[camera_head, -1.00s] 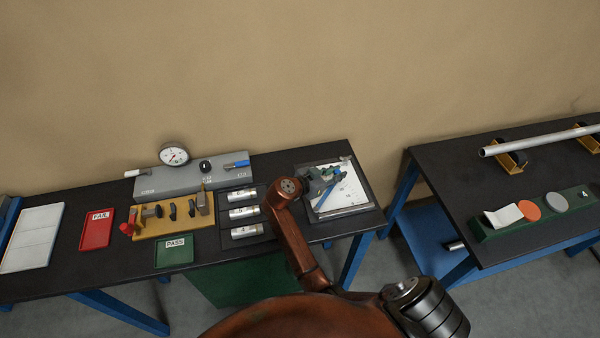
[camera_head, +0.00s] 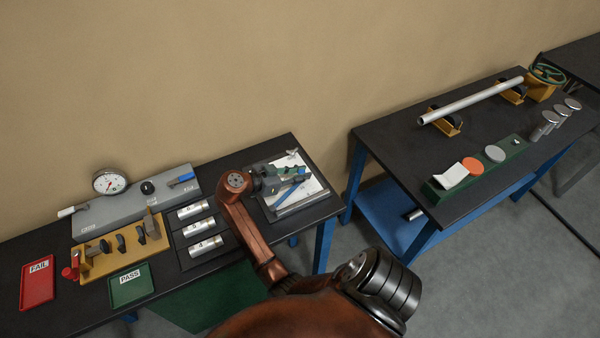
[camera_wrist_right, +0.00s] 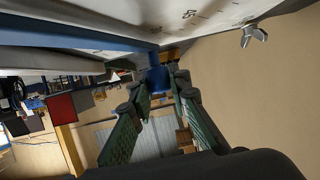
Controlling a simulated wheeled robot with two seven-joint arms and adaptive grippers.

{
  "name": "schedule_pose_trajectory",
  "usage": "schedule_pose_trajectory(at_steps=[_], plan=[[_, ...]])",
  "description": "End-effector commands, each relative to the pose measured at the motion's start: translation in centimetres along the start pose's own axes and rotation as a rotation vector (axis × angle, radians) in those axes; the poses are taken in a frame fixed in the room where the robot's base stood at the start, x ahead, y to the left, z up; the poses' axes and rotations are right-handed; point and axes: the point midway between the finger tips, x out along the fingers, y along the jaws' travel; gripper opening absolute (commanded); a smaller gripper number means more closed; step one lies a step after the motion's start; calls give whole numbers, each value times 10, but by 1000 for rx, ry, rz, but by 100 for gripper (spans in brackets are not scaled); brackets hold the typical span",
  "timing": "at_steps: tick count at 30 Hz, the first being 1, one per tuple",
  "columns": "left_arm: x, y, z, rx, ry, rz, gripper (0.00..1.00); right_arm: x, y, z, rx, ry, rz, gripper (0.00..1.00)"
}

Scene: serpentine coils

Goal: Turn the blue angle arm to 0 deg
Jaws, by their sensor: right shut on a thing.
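The blue angle arm (camera_head: 288,192) lies across a white plate with a scale (camera_head: 310,188) on the bench's right end. It also shows as a long blue bar in the right wrist view (camera_wrist_right: 75,36). My right gripper (camera_head: 297,174) is at the plate, beside the blue arm. In the right wrist view its green fingers (camera_wrist_right: 161,84) are shut on a blue peg (camera_wrist_right: 157,77) below the bar. Part of the scale shows there, but the arm's angle reading cannot be made out. My left gripper is not in view.
A wing nut (camera_wrist_right: 254,34) sits at the plate's edge. Left of the plate are several silver cylinders (camera_head: 202,228), a yellow tool holder (camera_head: 98,262), a grey dial-gauge block (camera_head: 130,205), a green PASS tray (camera_head: 140,292) and a red FAIL tray (camera_head: 38,290). A second bench (camera_head: 385,150) stands right, across a gap.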

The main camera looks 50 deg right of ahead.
Motion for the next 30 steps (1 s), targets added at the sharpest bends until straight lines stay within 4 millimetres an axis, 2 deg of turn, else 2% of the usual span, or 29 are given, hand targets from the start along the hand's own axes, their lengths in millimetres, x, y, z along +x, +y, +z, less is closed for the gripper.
schedule_pose_trajectory(at_steps=[4, 5, 13, 23, 26, 30], plan=[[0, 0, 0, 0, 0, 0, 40, 0, 0, -3, 3, 6, -1, 0], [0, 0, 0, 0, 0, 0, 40, 0, 0, -3, 3, 6, -2, 17], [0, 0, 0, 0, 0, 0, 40, 0, -1, -2, 1, 3, -3, 35], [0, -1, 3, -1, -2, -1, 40, -5, -1, -1, 1, 1, -4, 35], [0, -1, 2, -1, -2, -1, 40, -16, -1, 0, 1, 1, -5, 35], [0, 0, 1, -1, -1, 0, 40, -44, -2, 0, 1, -1, -6, 35]])
